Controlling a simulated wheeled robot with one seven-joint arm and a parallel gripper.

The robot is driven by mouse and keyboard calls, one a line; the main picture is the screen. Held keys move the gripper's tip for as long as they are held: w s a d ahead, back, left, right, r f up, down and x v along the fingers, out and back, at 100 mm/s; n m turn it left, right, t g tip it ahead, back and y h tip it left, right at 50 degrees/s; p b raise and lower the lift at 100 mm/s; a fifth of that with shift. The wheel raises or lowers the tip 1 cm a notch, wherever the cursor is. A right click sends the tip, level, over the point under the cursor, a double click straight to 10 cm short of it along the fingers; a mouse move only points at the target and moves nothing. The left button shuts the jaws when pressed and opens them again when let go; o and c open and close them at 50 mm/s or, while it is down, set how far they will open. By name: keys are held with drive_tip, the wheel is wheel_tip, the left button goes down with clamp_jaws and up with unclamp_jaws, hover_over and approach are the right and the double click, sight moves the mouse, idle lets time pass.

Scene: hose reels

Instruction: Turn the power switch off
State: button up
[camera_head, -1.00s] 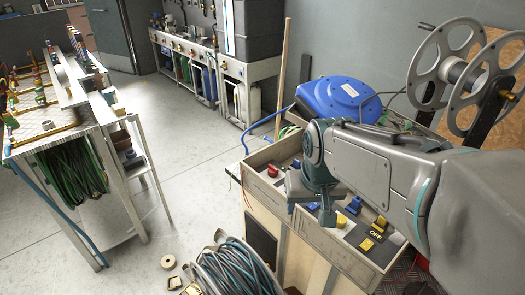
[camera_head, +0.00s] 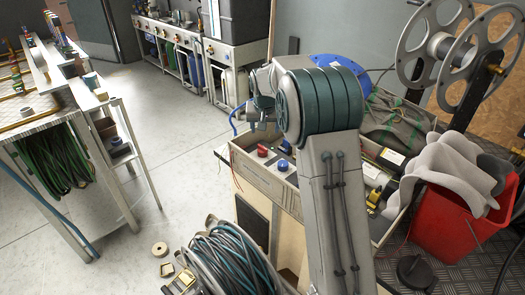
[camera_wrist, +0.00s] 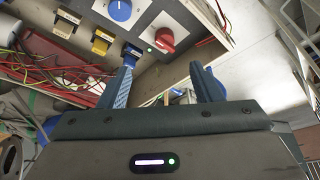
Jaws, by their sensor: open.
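I cannot tell which is the power switch. My gripper (camera_wrist: 163,88) is open; its left finger is close to the blue switch, contact unclear. Its right finger is below and right of the red knob. In the head view, the red knob (camera_head: 262,150) and blue knob (camera_head: 283,165) show left of my arm, which hides other controls.
A wooden tray rim (camera_head: 258,187) surrounds the controls.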

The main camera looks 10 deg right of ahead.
sight(262, 148)
drive_tip(key=x, duration=0.6)
drive_tip(key=w+x, duration=0.1)
drive_tip(key=x, duration=0.5)
drive_tip(key=w+x, duration=0.1)
drive_tip(key=x, duration=0.5)
drive_tip(key=shift+w+a+r+p, duration=0.1)
drive_tip(key=shift+a+r+p, duration=0.15)
drive_tip(key=shift+p, duration=0.1)
drive_tip(key=c, duration=0.9)
